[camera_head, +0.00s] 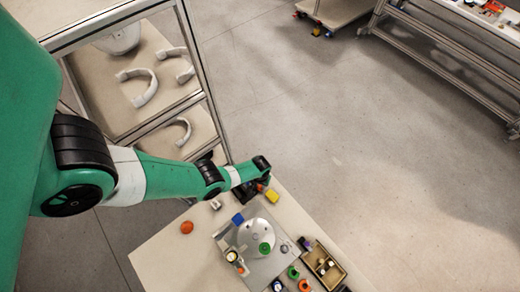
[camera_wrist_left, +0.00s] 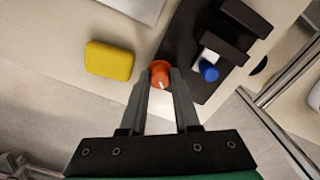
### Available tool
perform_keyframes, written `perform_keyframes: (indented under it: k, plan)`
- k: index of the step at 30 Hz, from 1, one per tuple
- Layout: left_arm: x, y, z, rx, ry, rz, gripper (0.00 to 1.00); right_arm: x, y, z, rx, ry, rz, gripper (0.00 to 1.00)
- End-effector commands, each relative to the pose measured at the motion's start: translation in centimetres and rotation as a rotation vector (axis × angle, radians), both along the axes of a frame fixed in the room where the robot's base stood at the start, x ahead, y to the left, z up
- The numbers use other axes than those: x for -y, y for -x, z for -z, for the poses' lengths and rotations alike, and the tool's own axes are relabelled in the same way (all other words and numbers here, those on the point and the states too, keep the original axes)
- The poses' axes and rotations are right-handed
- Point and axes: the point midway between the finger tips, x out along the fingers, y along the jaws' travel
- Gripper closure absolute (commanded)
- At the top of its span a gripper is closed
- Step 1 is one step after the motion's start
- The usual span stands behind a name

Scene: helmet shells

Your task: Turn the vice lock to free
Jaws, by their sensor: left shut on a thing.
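An orange knob (camera_wrist_left: 160,68) with a pale pointer line stands at the edge of a dark fixture plate (camera_wrist_left: 192,84) in the left wrist view. I take it to be the vice lock. My left gripper (camera_wrist_left: 160,84) has its two fingers shut on the knob, one on each side. In the head view the left gripper (camera_head: 264,182) is at the table's far edge, and its wrist hides most of the dark fixture. A blue-ended part (camera_wrist_left: 208,71) sits on the fixture right of the knob. My right gripper is not in view.
A yellow block (camera_wrist_left: 108,60) lies left of the knob, close to the gripper; it also shows in the head view (camera_head: 272,195). The table (camera_head: 165,262) also bears a grey plate with a round disc (camera_head: 256,236), an orange ball (camera_head: 187,227) and a parts tray (camera_head: 335,277). A shelf rack (camera_head: 197,62) stands behind my arm.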

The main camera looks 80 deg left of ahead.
Motion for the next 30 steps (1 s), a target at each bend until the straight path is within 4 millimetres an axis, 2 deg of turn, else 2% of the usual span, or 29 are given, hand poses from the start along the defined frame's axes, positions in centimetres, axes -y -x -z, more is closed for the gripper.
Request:
perform_keyframes:
  k: [6, 7, 11, 19, 23, 26, 30]
  plan:
    - [0.0, 0.0, 0.1, 0.000, 0.000, -0.001, 1.00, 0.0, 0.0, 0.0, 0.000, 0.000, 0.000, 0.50]
    - [0.0, 0.0, 0.1, 0.000, 0.000, -0.001, 0.65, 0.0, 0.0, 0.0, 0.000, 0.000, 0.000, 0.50]
    - [0.0, 0.0, 0.1, 0.000, 0.000, 0.000, 0.41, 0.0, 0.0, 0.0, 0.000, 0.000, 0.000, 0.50]
    - [0.0, 0.0, 0.0, 0.000, 0.000, 0.001, 0.40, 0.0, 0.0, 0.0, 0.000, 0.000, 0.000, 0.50]
    - [0.0, 0.0, -0.6, 0.000, 0.000, 0.001, 0.40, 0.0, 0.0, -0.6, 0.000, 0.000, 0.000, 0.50]
    - [0.0, 0.0, -1.9, 0.000, 0.000, 0.001, 0.40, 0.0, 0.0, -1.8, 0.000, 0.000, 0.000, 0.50]
    - [0.0, 0.0, -4.6, 0.000, 0.000, 0.001, 0.40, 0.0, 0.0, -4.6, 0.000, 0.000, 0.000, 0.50]
